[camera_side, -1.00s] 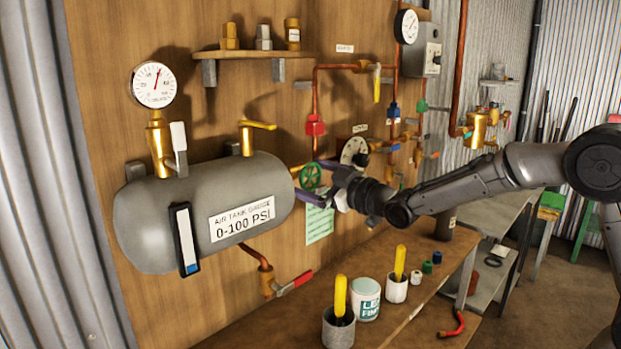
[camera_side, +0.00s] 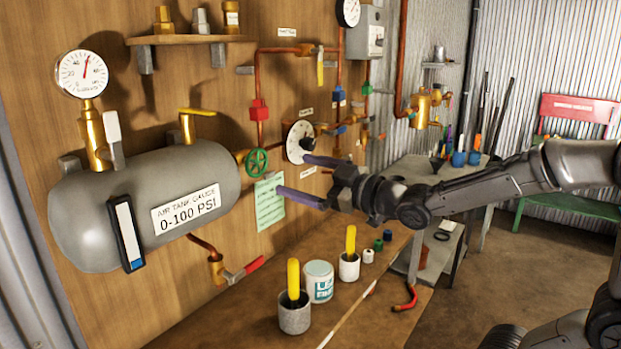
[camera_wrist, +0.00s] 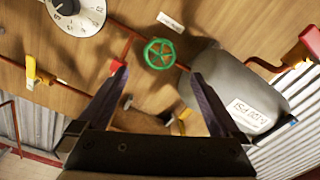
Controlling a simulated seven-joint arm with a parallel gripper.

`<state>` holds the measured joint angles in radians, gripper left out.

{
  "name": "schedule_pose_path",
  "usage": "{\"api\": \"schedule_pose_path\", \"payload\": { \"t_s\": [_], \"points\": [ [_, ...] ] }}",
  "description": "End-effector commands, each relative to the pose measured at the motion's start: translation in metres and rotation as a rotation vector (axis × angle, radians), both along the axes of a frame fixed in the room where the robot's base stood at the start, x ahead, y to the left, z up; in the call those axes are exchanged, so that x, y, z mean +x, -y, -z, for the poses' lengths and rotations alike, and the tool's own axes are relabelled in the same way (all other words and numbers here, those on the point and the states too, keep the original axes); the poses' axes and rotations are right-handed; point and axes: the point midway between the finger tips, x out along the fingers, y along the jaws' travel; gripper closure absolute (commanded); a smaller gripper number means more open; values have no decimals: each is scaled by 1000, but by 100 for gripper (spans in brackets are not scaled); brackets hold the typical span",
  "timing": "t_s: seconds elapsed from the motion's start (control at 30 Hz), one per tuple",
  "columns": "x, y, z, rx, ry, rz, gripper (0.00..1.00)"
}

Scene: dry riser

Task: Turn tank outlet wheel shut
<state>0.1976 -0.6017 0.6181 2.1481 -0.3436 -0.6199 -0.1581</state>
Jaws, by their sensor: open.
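The green tank outlet wheel (camera_side: 257,162) sits on the pipe just right of the grey air tank (camera_side: 140,212). In the wrist view the wheel (camera_wrist: 159,54) shows beyond the fingertips, roughly between them, and nothing covers it. My gripper (camera_side: 293,176) is open and empty, its two purple fingers spread one above the other in the side view. The fingertips are to the right of the wheel and look apart from it. The tank (camera_wrist: 240,88) is beside the right finger in the wrist view.
A white dial (camera_side: 299,142) is on the board close to the upper finger. A green paper sheet (camera_side: 269,202) hangs below the wheel. A red-handled valve (camera_side: 240,269) is under the tank. Cups and a tin (camera_side: 319,282) stand on the bench below.

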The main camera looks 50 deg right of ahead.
Motion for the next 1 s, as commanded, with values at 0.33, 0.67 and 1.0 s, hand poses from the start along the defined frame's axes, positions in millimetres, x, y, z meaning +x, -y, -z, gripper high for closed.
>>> {"api": "schedule_pose_path", "payload": {
  "t_s": [0.33,0.67,1.0],
  "points": [
    [-18,0,0,1,0,0,0],
    [-18,7,7,23,-31,33,0],
    [-27,64,48,514,-153,346,0]
  ]
}}
